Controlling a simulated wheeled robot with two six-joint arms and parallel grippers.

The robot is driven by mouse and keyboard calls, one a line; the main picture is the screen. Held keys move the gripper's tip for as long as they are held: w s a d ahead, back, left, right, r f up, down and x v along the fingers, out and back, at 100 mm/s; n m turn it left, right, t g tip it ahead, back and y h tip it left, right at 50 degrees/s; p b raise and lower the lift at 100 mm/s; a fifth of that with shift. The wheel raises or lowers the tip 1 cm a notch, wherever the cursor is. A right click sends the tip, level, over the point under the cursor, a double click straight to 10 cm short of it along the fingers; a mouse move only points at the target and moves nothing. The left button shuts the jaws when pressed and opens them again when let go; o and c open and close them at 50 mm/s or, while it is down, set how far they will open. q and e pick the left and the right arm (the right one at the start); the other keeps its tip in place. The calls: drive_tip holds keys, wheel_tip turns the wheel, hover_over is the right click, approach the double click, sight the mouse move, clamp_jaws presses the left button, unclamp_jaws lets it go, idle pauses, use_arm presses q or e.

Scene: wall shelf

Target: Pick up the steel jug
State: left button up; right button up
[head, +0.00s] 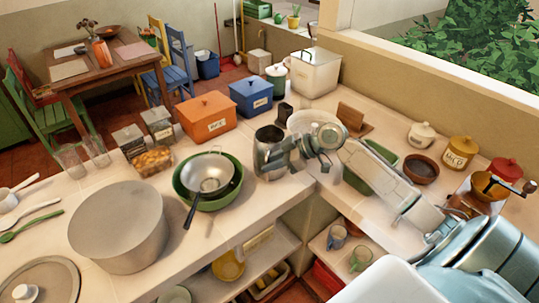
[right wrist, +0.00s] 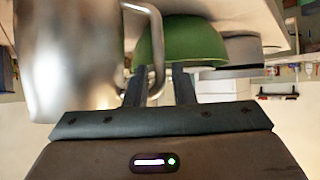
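The steel jug (head: 268,134) stands upright on the counter near the inner corner, partly hidden behind my right gripper (head: 291,155). In the right wrist view the jug (right wrist: 72,60) fills the left side, close to the camera, with its handle (right wrist: 157,45) to the right of the body. My right gripper (right wrist: 159,85) is at the handle, its two fingers apart with the handle's lower part between them. I see a gap beside the handle, so the fingers do not look closed on it. My left gripper is not in view.
A green bowl (head: 233,188) with a steel strainer (head: 210,172) stands just left of the jug. A large pot (head: 118,225) is further left. A glass bowl (head: 325,124) and a brown bowl (head: 421,168) are right of it. Orange (head: 205,117) and blue (head: 250,96) boxes stand behind.

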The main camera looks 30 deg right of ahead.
drive_tip(key=shift+x, duration=1.05)
clamp_jaws()
idle(0.6)
drive_tip(key=shift+r+p, duration=0.1)
drive_tip(key=shift+p, duration=0.2)
